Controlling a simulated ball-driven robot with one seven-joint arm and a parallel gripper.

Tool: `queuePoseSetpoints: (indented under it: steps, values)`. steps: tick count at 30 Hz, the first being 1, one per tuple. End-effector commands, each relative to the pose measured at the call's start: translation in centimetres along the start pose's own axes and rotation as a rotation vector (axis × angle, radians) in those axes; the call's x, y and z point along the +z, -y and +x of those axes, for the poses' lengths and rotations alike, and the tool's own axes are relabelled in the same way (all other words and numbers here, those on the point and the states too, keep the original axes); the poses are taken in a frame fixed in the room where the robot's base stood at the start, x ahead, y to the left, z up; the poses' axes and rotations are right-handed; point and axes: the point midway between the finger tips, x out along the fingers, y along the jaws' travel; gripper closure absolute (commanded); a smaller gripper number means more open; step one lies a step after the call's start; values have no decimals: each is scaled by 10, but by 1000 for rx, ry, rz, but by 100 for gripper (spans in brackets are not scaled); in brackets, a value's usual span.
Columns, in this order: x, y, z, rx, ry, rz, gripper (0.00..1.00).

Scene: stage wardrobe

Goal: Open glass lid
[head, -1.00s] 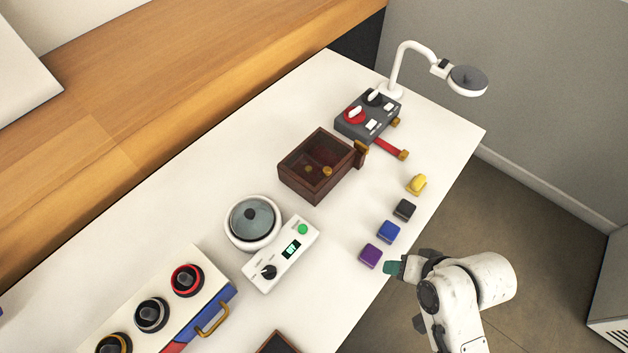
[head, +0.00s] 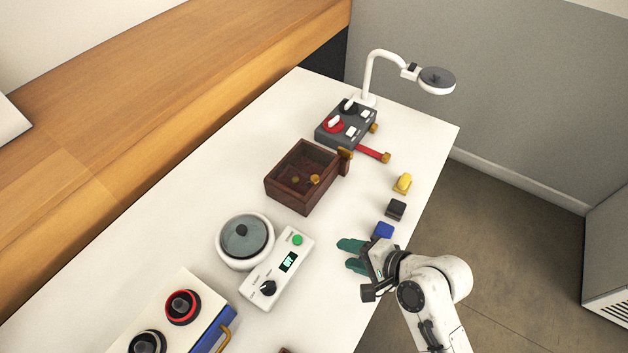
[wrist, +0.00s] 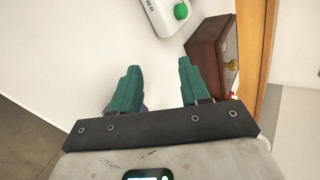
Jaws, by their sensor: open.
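A round glass lid (head: 243,235) with a dark knob lies shut on a white pot (head: 242,264) at the left of the head view. My gripper (head: 353,255) is open and empty, its two green fingers apart over the table. It is to the right of the pot and touches nothing that I can make out. In the wrist view the fingers (wrist: 160,68) point toward the white table. The pot is outside that view. A dark wooden box (head: 290,190) with brass pieces has a top that may be clear; it also shows in the wrist view (wrist: 208,45).
A white control box (head: 270,282) with a green button stands between the pot and my gripper. Blue (head: 383,230), black (head: 396,208) and yellow (head: 402,184) blocks line the table's right edge. A grey switch box (head: 340,128) and lamp (head: 437,80) are farther back.

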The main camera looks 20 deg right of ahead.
Motion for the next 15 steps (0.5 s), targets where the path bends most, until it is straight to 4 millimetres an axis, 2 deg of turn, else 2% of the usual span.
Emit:
queuePoseSetpoints:
  steps: [5,7,11,15]
  values:
    - [-7,17,21,-150,25,257,54]
    - [-12,26,30,-233,48,409,54]
    - [-28,49,46,-428,133,792,54]
    - [-50,66,52,-597,244,1155,54]
